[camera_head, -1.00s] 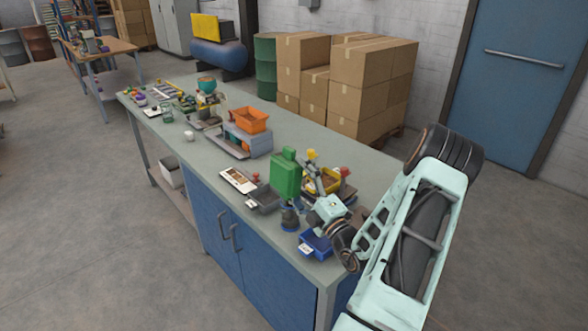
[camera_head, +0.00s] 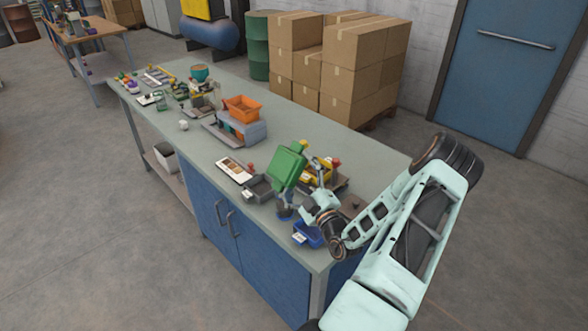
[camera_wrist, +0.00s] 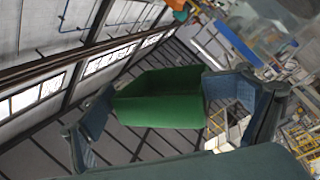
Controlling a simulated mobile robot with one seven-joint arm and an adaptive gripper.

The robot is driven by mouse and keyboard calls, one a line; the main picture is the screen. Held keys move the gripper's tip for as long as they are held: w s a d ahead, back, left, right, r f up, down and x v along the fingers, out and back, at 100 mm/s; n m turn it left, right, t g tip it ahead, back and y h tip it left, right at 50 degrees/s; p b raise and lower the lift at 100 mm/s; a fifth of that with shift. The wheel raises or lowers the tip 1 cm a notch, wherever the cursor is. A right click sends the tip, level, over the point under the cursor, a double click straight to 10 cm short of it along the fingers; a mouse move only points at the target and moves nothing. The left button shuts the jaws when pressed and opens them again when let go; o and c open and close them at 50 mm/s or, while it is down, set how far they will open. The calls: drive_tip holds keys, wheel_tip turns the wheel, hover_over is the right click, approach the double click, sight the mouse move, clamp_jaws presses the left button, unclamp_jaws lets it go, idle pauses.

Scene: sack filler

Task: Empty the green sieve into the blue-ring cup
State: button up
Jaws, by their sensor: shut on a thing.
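The green sieve (camera_head: 287,166) is a green box-like thing held above the near end of the bench. It is tilted, leaning to the right at its top. My gripper (camera_head: 309,187) comes in from the right and is shut on it. In the wrist view the sieve (camera_wrist: 165,98) sits between the two fingers of my gripper (camera_wrist: 160,90). A small dark and blue thing (camera_head: 285,213), likely the blue-ring cup, stands under the sieve and is partly hidden by it. The sieve's contents cannot be seen.
A grey bin (camera_head: 257,190) stands left of the sieve, and a labelled blue bin (camera_head: 308,235) is near the bench's front edge. A yellow and red item (camera_head: 325,172) is close behind my gripper. An orange bin on a grey machine (camera_head: 241,108) is farther back.

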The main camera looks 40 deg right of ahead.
idle(0.5)
drive_tip(key=r+n, duration=0.1)
drive_tip(key=n, duration=0.1)
drive_tip(key=n+t+y+b, duration=0.1)
drive_tip(key=n, duration=0.1)
drive_tip(key=shift+r, duration=0.35)
drive_tip(key=shift+r+n+t+y, duration=0.2)
drive_tip(key=shift+r+n+y, duration=0.15)
drive_tip(key=shift+n, duration=0.45)
drive_tip(key=shift+r+n+t+y, duration=0.2)
drive_tip(key=shift+r+n+y, duration=0.15)
drive_tip(key=shift+n, duration=0.45)
drive_tip(key=shift+f+b, duration=0.1)
drive_tip(key=shift+b, duration=0.45)
